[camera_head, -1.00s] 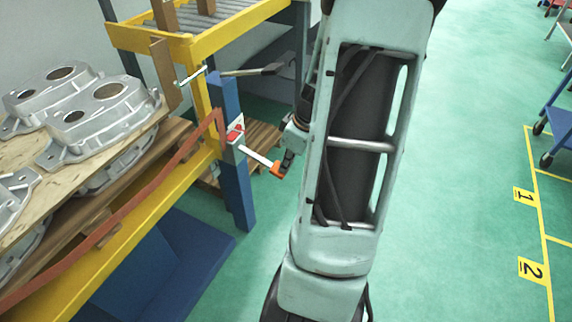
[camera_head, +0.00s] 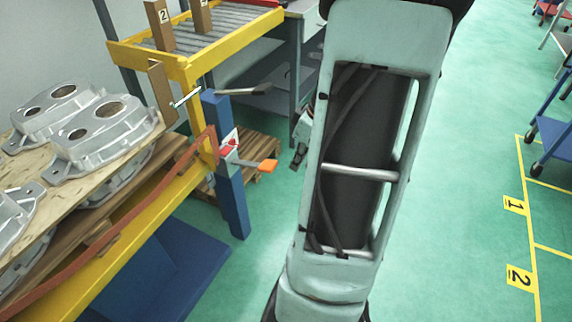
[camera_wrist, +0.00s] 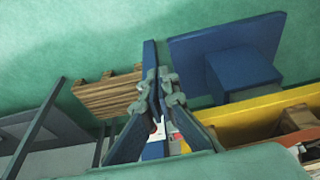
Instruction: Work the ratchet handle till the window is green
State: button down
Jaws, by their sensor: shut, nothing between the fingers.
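The ratchet (camera_head: 229,145) is mounted on a blue post (camera_head: 229,190) at the corner of the yellow rack. Its white face shows red; no green shows there. Its pale handle sticks out to the right, nearly level, and ends in an orange grip (camera_head: 268,166). My gripper (camera_head: 298,158) is right of the grip, with floor showing between them; my arm partly hides it. In the wrist view my gripper (camera_wrist: 160,76) has its fingers together and empty. Bits of the ratchet's white and red (camera_wrist: 158,129) show between the fingers there; the handle is hidden or cannot be made out.
An orange-brown strap (camera_head: 150,190) runs from the ratchet across the pallet edge, beside grey castings (camera_head: 105,130). A dark bar (camera_head: 242,91) juts out above the ratchet. A wooden pallet (camera_head: 262,148) lies behind the post.

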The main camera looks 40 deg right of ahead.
jog(key=shift+s+d+r, duration=0.25)
jog(key=shift+s+r, duration=0.35)
jog(key=shift+r, duration=0.2)
dwell(0.9)
notch_tip(320, 180, up, 11)
jog(key=g+p, duration=0.1)
send_over(266, 164)
jog(key=shift+s+d+f, duration=0.2)
jog(key=shift+s+d, duration=0.1)
jog(key=shift+s, duration=0.15)
jog(key=b+x, duration=0.1)
jog(key=x, duration=0.3)
jog(key=s+b+x, duration=0.1)
jog(key=x, duration=0.3)
jog(key=d+b+x, duration=0.1)
jog(key=b+x, duration=0.1)
jog(key=x, duration=0.2)
jog(key=shift+s+a+f, duration=0.1)
jog(key=shift+s+f, duration=0.15)
jog(key=shift+f, duration=0.35)
jog(key=shift+s+f, duration=0.15)
jog(key=shift+f, duration=0.3)
jog(key=shift+f, duration=0.1)
